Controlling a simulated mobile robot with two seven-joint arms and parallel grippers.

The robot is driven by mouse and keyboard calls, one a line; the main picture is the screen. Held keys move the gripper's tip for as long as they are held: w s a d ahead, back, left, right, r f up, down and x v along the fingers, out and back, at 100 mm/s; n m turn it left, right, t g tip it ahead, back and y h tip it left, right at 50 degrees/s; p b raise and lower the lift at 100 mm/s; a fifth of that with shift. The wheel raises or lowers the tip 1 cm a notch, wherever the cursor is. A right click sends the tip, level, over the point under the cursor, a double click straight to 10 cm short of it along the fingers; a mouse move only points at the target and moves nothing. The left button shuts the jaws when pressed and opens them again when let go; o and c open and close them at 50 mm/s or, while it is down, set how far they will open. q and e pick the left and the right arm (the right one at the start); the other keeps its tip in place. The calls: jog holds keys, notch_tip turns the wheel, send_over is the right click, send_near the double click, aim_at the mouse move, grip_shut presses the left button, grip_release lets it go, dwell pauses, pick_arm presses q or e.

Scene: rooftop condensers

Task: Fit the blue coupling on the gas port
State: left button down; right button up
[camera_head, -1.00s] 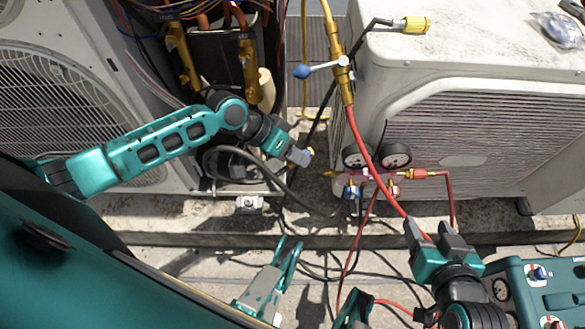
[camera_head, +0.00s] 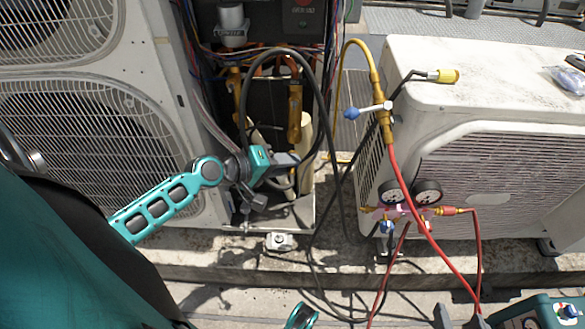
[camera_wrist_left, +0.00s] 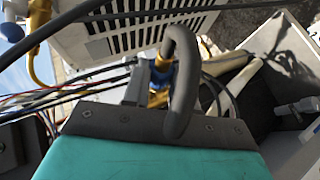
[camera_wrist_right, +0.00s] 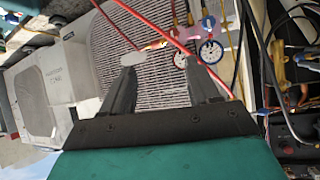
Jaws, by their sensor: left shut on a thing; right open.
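My left gripper (camera_head: 288,160) is inside the open service bay of the left condenser, its jaws shut on the blue coupling. In the left wrist view the blue coupling (camera_wrist_left: 161,76) shows between a grey finger and a thick black hose, with brass beside it. In the head view the coupling is too hidden to make out. Two brass valves, (camera_head: 295,112) and (camera_head: 236,90), stand upright above the gripper; I cannot tell which carries the gas port or whether the coupling touches it. My right gripper (camera_wrist_right: 163,88) is open and empty, low in the head view.
A black hose (camera_head: 326,95) arcs over the left gripper. The gauge manifold (camera_head: 408,208) hangs before the right condenser (camera_head: 480,100), with a red hose (camera_head: 412,185) and a blue-handled valve (camera_head: 368,110) nearby. A yellow-ended hose (camera_head: 447,76) lies on top. Wires crowd the bay.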

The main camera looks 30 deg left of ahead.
pick_arm(q)
jog(key=w+a+b, duration=0.1)
jog(key=w, duration=0.1)
jog(key=w+a+b, duration=0.1)
jog(key=w, duration=0.1)
jog(key=shift+a, duration=0.2)
pick_arm(e)
jog(key=shift+w+a+f, duration=0.25)
jog(key=shift+a+f, duration=0.1)
jog(key=shift+a, duration=0.1)
jog(key=shift+r, duration=0.1)
pick_arm(q)
jog(key=shift+w+a, duration=0.1)
jog(key=shift+w, duration=0.05)
pick_arm(e)
jog(key=shift+d+f, duration=0.1)
jog(key=shift+f, duration=0.1)
dwell(0.3)
pick_arm(q)
jog(key=shift+w+a+b, duration=0.6)
jog(key=shift+w, duration=0.35)
pick_arm(e)
jog(key=shift+f, duration=0.55)
dwell(0.9)
pick_arm(q)
jog(key=c, duration=0.8)
grip_release()
